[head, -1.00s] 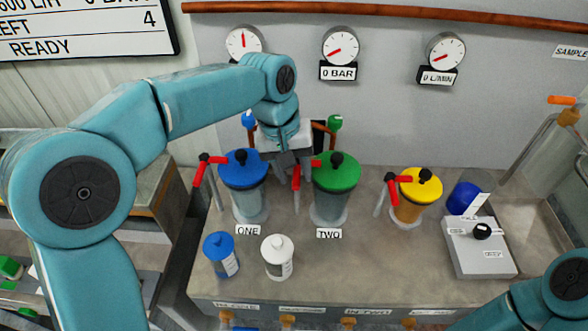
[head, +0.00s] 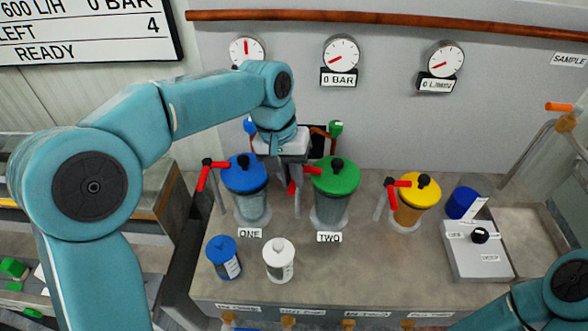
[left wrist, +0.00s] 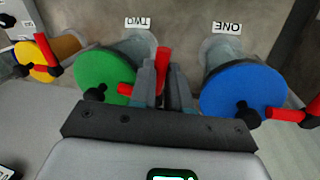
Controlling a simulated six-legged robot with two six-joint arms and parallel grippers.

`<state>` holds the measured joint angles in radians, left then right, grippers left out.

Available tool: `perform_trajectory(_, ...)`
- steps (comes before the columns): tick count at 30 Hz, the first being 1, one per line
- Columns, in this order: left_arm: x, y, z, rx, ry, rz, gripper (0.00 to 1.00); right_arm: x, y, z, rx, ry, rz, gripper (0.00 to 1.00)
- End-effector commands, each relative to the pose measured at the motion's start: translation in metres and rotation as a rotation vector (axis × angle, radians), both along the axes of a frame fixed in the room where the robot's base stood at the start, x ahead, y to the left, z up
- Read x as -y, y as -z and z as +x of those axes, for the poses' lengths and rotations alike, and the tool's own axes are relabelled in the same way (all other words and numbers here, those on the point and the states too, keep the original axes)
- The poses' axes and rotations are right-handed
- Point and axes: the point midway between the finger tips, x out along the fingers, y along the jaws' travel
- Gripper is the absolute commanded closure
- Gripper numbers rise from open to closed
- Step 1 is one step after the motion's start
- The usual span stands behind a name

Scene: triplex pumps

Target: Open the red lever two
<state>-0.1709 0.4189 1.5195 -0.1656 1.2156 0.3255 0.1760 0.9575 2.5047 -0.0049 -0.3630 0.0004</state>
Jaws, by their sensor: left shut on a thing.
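The red lever two (head: 306,170) sits at the left side of the green-lidded pump (head: 336,176) behind the label TWO (head: 329,237). My left gripper (head: 285,186) reaches down between the blue and green lids and is shut on this lever's handle. In the left wrist view the red handle (left wrist: 163,60) stands up between my grey finger pads (left wrist: 165,85), and its red arm (left wrist: 127,88) runs to the green lid (left wrist: 98,75). The fingers partly hide the lever. The right gripper is out of view; only part of my right arm shows at the lower right.
A blue-lidded pump (head: 245,174) with its own red lever (head: 203,177) stands close on the left. A yellow-lidded pump (head: 416,190) stands to the right. Blue and white bottles (head: 279,262) stand in front. Gauges (head: 341,54) hang on the wall behind.

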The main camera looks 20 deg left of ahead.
Motion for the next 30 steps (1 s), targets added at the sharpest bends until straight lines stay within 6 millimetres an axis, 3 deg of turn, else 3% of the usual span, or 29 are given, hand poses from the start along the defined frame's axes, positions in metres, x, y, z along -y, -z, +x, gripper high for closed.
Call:
perform_trajectory(15,-0.021,-0.005,0.006,-0.001,0.477,0.0,1.0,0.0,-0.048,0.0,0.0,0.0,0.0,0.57)
perform_trajectory(30,-0.032,-0.002,0.015,0.003,0.811,0.0,1.0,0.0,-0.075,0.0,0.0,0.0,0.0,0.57)
